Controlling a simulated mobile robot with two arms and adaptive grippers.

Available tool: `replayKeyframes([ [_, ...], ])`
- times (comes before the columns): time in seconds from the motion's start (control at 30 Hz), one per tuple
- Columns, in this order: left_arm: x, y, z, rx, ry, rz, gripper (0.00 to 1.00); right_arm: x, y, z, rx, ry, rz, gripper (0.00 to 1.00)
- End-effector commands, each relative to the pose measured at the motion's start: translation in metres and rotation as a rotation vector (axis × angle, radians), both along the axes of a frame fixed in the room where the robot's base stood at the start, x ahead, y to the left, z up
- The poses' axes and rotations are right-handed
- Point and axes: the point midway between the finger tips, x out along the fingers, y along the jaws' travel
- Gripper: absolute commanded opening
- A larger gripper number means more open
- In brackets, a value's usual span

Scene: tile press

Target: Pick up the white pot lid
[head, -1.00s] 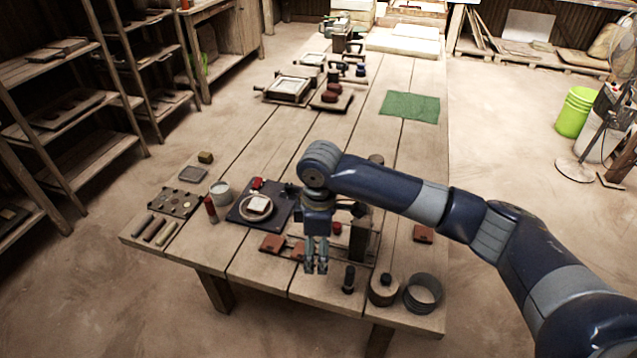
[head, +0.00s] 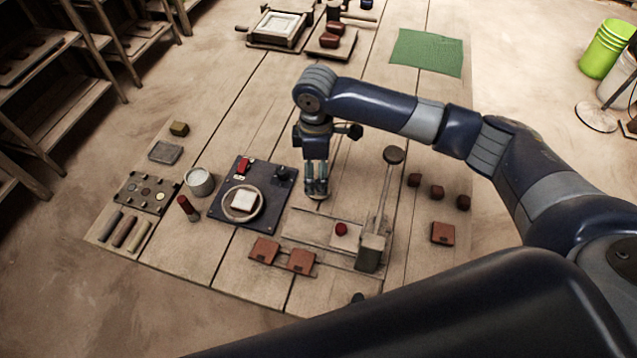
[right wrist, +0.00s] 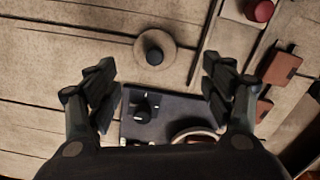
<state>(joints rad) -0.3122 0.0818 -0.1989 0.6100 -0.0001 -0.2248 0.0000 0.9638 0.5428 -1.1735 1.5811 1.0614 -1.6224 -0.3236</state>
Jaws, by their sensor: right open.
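A round pale lid with a dark knob (right wrist: 155,48) lies flat on the table in the right wrist view. In the head view it is mostly hidden by my right gripper, if it shows at all. My right gripper (head: 316,193) points down just right of the dark plate. Its fingers are open and empty in the wrist view (right wrist: 160,85), with the lid ahead of them between the two sides and apart from both. A small whitish pot (head: 200,184) stands left of the dark plate. My left gripper is not in view.
The dark plate (head: 226,204) carries a ring with a white tile (head: 243,201) and a dark dial. A tile press with an upright lever (head: 383,200) and red knob (head: 341,229) stands close to the right. Brown tiles (head: 264,250) lie in front.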

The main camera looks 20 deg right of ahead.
Motion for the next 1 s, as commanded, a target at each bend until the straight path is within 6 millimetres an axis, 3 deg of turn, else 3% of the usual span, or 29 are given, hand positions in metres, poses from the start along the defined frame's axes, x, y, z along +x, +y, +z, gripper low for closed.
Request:
replayKeyframes([
  [0.17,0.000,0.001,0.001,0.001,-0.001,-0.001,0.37,0.000,0.000,-0.015,0.000,0.000,-0.001,0.75],
  [0.5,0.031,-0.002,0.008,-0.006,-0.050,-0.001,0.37,0.003,-0.004,-0.059,-0.001,0.000,-0.001,0.75],
  [0.83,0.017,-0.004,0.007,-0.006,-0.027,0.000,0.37,0.004,-0.005,-0.067,-0.001,-0.002,0.001,0.75],
  [1.0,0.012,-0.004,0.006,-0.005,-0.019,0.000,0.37,0.004,-0.005,-0.067,-0.001,-0.002,0.000,0.36],
])
